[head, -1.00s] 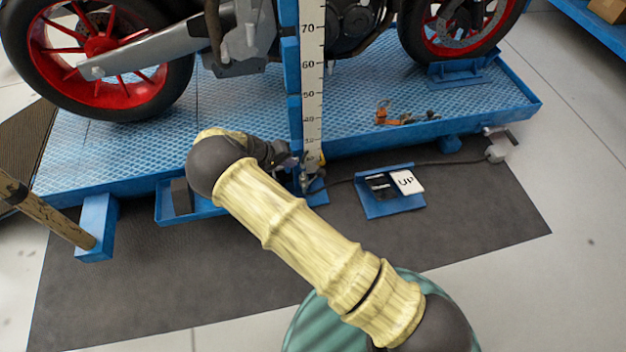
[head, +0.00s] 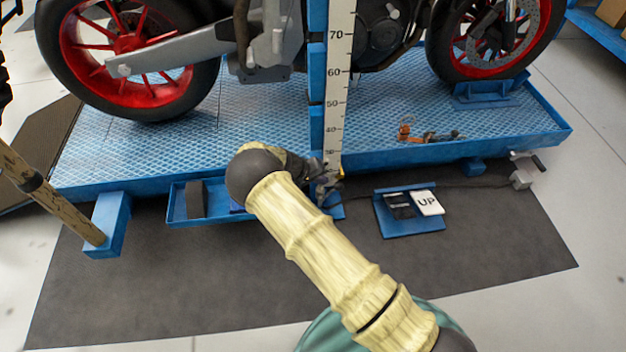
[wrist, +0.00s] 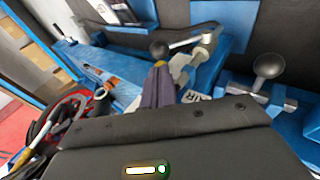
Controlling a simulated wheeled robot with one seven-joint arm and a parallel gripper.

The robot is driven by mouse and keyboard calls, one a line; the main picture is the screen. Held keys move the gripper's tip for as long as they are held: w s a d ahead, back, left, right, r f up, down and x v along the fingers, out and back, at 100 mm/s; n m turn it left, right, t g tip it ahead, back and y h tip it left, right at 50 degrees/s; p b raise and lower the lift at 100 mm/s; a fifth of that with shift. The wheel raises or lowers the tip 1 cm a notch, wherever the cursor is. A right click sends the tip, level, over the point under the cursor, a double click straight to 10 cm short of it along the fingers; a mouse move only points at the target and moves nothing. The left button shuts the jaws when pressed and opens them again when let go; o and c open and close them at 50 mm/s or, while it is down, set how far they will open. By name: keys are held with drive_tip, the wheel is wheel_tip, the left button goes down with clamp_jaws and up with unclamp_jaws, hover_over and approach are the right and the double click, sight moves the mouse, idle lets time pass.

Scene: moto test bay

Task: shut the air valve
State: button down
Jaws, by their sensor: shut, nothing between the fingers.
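The air valve (wrist: 188,66) shows in the wrist view as a pale metal body on a blue bracket, with a rod-like lever ending in a dark ball knob (wrist: 160,48). A white label, partly hidden and seeming to read AIR, lies just below it. My gripper (wrist: 160,68) is shut and empty, its dark fingers pointing at the valve, close to the knob and body; I cannot tell whether they touch. In the head view my gripper (head: 322,168) is small at the post's foot, partly behind my arm, and the valve there is too small to make out.
A second dark ball knob (wrist: 268,65) stands on a blue bracket to the right. The blue lift platform (head: 240,130) carries a motorcycle. A ruled post (head: 338,80) rises close by. A pedal marked UP (head: 427,203) and its cable lie to the right on the dark mat (head: 480,260).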

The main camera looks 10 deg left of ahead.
sight(335, 185)
drive_tip(key=b+x, duration=0.3)
drive_tip(key=x, duration=0.3)
drive_tip(key=shift+a, duration=0.1)
drive_tip(key=shift+w+a+r+p, duration=0.1)
drive_tip(key=shift+w+a+p, duration=0.05)
drive_tip(key=shift+p, duration=0.15)
